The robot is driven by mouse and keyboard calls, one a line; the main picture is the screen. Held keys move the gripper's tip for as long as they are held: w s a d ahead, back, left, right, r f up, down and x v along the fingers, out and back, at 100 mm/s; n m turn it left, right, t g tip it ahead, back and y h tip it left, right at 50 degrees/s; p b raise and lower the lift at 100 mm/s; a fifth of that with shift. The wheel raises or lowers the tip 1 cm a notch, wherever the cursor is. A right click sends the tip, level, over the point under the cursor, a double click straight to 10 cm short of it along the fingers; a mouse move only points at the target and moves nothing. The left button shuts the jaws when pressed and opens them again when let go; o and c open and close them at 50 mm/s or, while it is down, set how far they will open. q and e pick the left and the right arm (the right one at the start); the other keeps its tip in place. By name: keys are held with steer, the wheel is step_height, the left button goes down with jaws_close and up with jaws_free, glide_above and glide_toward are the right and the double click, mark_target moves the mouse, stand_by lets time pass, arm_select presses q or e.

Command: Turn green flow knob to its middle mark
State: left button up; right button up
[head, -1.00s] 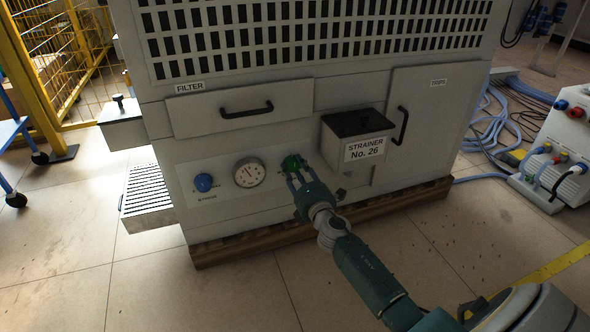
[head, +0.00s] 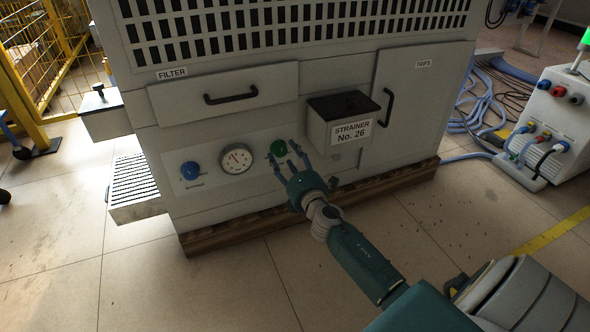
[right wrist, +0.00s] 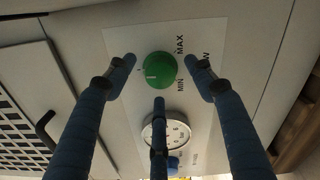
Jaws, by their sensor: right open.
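The green flow knob (head: 278,148) is on the cabinet's front panel, right of the gauge. In the right wrist view the green knob (right wrist: 160,69) shows a white line pointing left, with MIN and MAX printed to its right. My right gripper (head: 289,163) is open just in front of the knob. In the right wrist view the fingers of my right gripper (right wrist: 160,74) are spread around the knob's outline, with gaps between them and the knob. No finger visibly touches it. My left gripper is not in view.
A round gauge (head: 236,159) and a blue knob (head: 190,170) sit left of the green knob. The strainer box (head: 341,120) juts out at the upper right. A filter drawer (head: 222,97) with a black handle is above. The floor in front is clear.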

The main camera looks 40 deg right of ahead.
steer(key=v, duration=1)
steer(key=shift+d, duration=0.2)
